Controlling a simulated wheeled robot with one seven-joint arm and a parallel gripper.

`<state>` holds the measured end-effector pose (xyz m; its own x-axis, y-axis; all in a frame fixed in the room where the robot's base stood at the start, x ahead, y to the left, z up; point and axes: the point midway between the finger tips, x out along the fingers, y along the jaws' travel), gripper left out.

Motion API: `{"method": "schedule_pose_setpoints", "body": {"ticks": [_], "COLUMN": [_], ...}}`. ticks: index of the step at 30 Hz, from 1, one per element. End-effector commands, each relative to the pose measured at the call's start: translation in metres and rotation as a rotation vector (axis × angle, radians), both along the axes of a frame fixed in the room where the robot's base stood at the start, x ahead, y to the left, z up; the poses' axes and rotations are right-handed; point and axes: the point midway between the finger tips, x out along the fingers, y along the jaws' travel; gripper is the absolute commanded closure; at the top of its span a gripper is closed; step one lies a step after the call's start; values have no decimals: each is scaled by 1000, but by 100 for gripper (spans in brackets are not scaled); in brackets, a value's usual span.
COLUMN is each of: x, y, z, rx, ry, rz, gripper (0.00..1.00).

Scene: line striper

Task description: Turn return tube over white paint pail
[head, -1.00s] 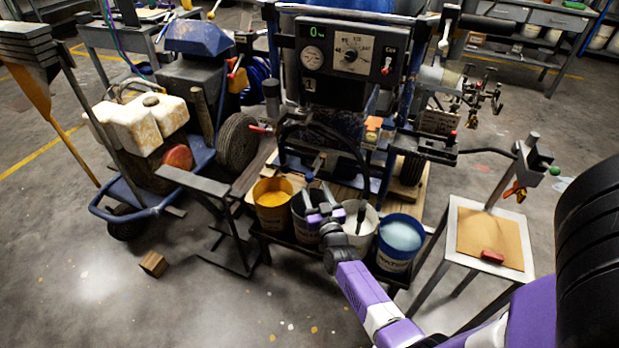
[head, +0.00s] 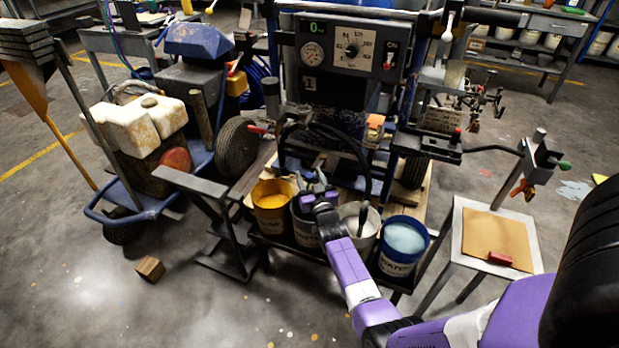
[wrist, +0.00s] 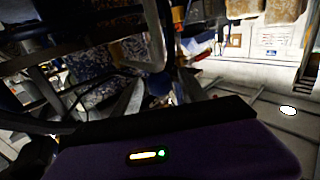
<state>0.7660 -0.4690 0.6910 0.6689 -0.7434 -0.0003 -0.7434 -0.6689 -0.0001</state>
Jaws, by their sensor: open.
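My gripper (head: 312,184) is over the grey pail (head: 301,229), left of the white pail. Its jaws are open and point towards the machine. In the wrist view, a bent grey tube (wrist: 155,30) lies just ahead of the open fingers (wrist: 158,88); it may be the return tube, but I cannot tell for sure. In the head view, I cannot pick out the return tube near my gripper.
A yellow-paint pail (head: 272,205) stands at the left of the row and a blue pail (head: 402,246) at the right. The machine's control panel (head: 347,47) rises behind. A small stand (head: 487,276) is at right. A wood block (head: 150,268) lies on open floor at left.

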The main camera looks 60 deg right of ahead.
Motion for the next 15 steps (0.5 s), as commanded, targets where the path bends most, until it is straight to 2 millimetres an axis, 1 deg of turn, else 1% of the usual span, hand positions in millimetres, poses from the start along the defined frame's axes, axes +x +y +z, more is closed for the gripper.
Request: {"method": "schedule_pose_setpoints", "body": {"ticks": [2, 5, 9, 10, 15], "x": [0, 0, 0, 0, 0], "y": [0, 0, 0, 0, 0], "z": [0, 0, 0, 0, 0], "rx": [0, 0, 0, 0, 0], "ry": [0, 0, 0, 0, 0], "rz": [0, 0, 0, 0, 0], "gripper": [50, 67, 95, 100, 100]}}
